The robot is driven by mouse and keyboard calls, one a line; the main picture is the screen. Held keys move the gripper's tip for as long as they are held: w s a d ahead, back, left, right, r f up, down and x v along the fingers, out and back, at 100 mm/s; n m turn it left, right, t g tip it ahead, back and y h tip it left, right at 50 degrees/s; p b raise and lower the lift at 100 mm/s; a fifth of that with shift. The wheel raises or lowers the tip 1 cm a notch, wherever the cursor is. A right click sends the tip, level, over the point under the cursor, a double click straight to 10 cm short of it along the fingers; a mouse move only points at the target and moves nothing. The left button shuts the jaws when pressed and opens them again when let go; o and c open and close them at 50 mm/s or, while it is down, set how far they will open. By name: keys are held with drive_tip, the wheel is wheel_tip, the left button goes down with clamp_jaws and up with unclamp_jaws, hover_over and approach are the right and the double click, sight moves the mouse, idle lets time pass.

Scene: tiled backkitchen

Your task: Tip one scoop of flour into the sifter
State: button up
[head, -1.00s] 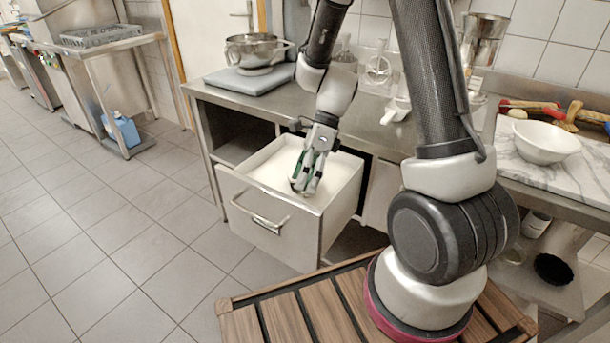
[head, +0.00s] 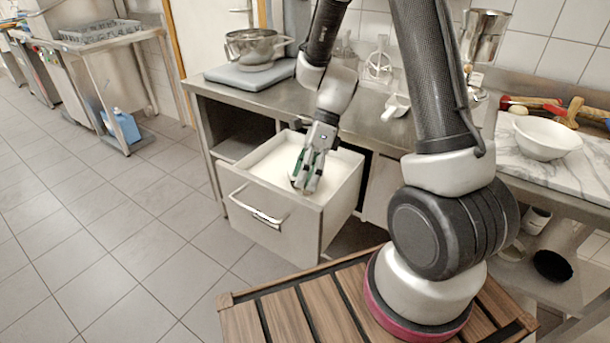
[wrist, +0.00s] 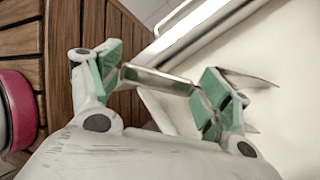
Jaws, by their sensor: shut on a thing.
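My gripper (head: 306,181) is low inside the open drawer, over the white flour (head: 277,163). In the wrist view, its green-padded fingers (wrist: 158,84) are shut on the metal handle of a scoop (wrist: 158,80). A thin metal edge, apparently the scoop's bowl, shows past the right finger against the flour; how much it holds cannot be told. A steel vessel with a side handle (head: 252,47) stands at the counter's left, and a tall flared metal vessel (head: 485,32) at the back right. I cannot tell for sure which is the sifter.
The drawer's walls (head: 270,222) surround my gripper. A white scoop-like vessel (head: 396,107) and a clear-looking stand (head: 379,66) are on the steel counter. A white bowl (head: 546,137) sits on the marble slab at right, with wooden-handled tools behind. The floor at left is clear.

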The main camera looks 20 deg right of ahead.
drive_tip(key=shift+w+d, duration=0.15)
drive_tip(key=shift+w, duration=0.4)
drive_tip(key=shift+w, duration=0.15)
drive_tip(key=shift+w+d+f, duration=0.15)
drive_tip(key=shift+w, duration=0.3)
drive_tip(key=shift+w+d, duration=0.15)
drive_tip(key=shift+w, duration=0.45)
idle(0.3)
wheel_tip(320, 180, up, 7)
idle(0.8)
